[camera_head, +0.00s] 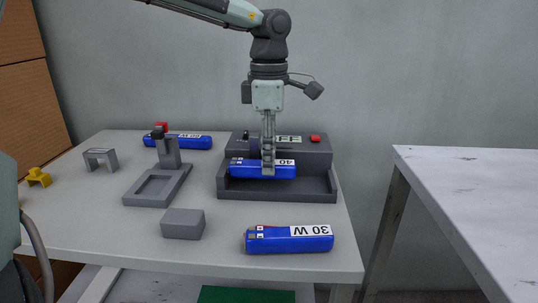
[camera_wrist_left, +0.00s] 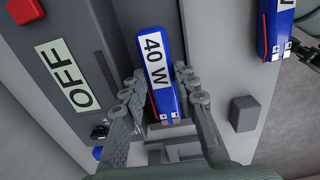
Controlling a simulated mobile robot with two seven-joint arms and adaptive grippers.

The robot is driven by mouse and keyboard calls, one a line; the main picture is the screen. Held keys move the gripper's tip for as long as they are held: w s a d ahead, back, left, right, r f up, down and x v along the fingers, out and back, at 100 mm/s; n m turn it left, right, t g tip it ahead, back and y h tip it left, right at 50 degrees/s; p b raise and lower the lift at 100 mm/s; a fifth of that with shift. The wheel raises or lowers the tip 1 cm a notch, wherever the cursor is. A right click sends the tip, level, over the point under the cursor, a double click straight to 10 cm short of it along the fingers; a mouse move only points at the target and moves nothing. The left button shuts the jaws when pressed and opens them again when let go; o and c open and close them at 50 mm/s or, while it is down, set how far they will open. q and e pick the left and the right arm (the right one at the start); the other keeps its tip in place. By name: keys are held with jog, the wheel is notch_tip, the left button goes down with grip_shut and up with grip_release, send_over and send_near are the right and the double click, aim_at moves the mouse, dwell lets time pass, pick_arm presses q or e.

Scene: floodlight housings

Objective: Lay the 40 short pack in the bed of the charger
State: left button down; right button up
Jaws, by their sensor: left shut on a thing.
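The 40 short pack (camera_head: 280,171) is a blue block with a white "40" label, held level at the charger's bed. In the left wrist view the pack (camera_wrist_left: 155,70) reads "40 W" and lies between the two fingers. My left gripper (camera_head: 268,168) points down and is shut on the pack. The charger (camera_head: 277,192) is a dark grey box with a low front bed, an "OFF" display and a red button on its back part. The pack is over the left part of the bed; whether it touches the bed floor cannot be told. My right gripper is not in view.
A blue "30 W" pack (camera_head: 289,239) lies in front of the charger, and another blue pack (camera_head: 188,141) lies at the back left. A grey fixture with a post (camera_head: 157,190), a grey block (camera_head: 183,224), a grey stand (camera_head: 101,159) and a yellow piece (camera_head: 39,177) stand left of the charger.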

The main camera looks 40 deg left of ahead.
pick_arm(q)
jog(key=shift+f+b, duration=0.9)
jog(key=shift+f, duration=0.25)
dwell(0.4)
jog(key=c, duration=1.1)
grip_release()
jog(key=shift+r, duration=0.1)
notch_tip(320, 180, up, 12)
